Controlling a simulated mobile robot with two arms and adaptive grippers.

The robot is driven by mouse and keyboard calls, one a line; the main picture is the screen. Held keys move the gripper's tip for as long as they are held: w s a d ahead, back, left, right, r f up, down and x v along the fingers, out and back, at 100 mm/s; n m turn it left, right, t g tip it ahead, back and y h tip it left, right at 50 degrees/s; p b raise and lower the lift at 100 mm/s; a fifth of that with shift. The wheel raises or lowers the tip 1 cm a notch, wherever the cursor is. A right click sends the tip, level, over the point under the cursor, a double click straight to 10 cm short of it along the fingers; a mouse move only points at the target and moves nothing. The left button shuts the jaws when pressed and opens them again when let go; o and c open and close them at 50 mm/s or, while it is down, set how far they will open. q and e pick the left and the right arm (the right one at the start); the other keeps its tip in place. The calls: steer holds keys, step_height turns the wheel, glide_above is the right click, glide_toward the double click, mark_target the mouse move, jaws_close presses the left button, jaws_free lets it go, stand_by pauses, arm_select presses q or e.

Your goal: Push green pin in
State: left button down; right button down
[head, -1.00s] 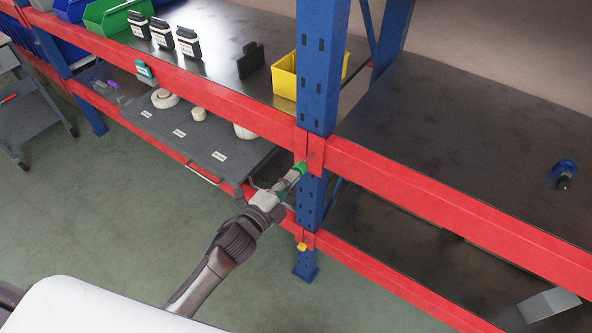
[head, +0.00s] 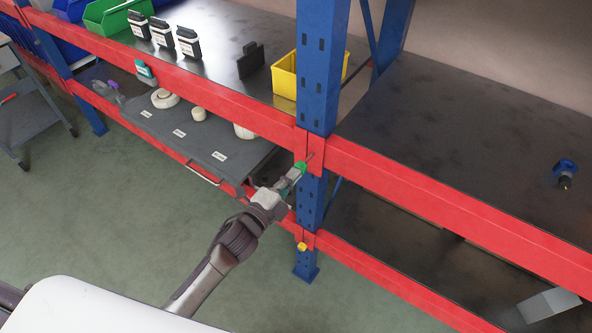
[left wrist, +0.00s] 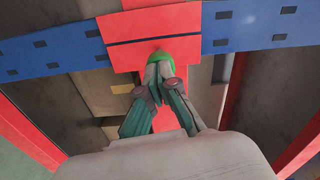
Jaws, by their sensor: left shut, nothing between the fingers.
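The green pin (head: 301,167) sits at the joint of the red upper beam (head: 450,200) and the blue upright (head: 320,70). In the left wrist view its green head (left wrist: 160,57) shows just beyond my fingertips, against the red beam end plate (left wrist: 165,25). My left gripper (head: 295,175) is shut, with its fingertips at the pin head and nothing between them. It also shows in the left wrist view (left wrist: 160,72), where the tips hide part of the pin. Whether they touch it, and how deep the pin sits, I cannot tell. My right gripper is not in view.
A yellow pin (head: 302,246) is at the lower beam joint on the same upright. Left of the upright, a grey pull-out tray (head: 200,135) holds white round parts. A yellow bin (head: 285,75) and several black-and-white devices stand on the upper shelf. The right upper shelf is mostly clear.

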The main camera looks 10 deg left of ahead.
arm_select(q)
steer(key=shift+x, duration=1.1)
stand_by(0.3)
steer(key=shift+s, duration=0.15)
steer(key=v, duration=0.4)
steer(key=shift+s+a+p, duration=0.2)
steer(key=shift+s+p, duration=0.1)
steer(key=shift+p, duration=0.05)
stand_by(0.4)
